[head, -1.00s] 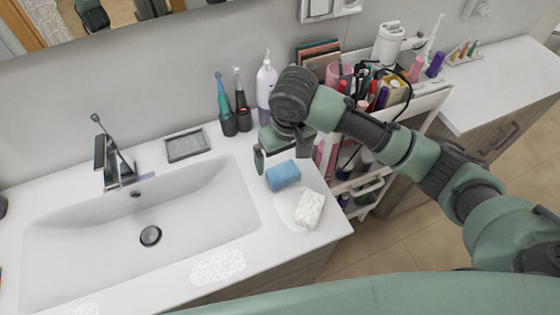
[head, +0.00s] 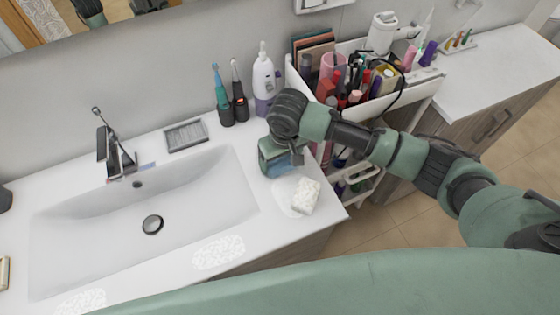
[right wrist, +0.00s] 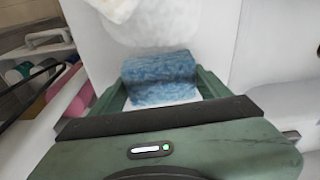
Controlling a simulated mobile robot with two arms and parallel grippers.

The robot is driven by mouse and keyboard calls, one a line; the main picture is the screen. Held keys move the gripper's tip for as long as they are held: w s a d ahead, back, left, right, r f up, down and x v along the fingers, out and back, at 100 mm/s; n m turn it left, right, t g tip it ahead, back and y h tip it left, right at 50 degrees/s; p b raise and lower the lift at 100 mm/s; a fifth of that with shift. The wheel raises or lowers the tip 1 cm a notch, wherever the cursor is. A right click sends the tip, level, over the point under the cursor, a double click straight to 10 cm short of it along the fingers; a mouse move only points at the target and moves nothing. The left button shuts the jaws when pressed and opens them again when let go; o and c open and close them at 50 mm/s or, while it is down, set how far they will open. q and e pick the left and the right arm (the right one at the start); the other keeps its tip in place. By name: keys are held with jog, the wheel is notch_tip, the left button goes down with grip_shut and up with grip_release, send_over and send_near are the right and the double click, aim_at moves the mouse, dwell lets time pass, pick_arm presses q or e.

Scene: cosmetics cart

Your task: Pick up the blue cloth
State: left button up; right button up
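The blue cloth (head: 281,168) lies on the white counter to the right of the sink, partly hidden by my right gripper in the head view. My right gripper (head: 284,164) is lowered over it with its fingers apart. In the right wrist view the cloth (right wrist: 160,77) shows between the two fingertips, one on each side and very close to its ends. I cannot tell whether the fingers touch it. My left gripper is not in view.
Toothbrushes (head: 240,92) and a white-and-purple bottle (head: 263,78) stand behind. The cosmetics cart (head: 420,88) is to the right. The sink (head: 90,225) is at left.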

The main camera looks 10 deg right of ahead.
aim_at(280, 159)
jog(key=c, duration=0.4)
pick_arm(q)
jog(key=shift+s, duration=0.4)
pick_arm(e)
jog(key=shift+o, duration=0.2)
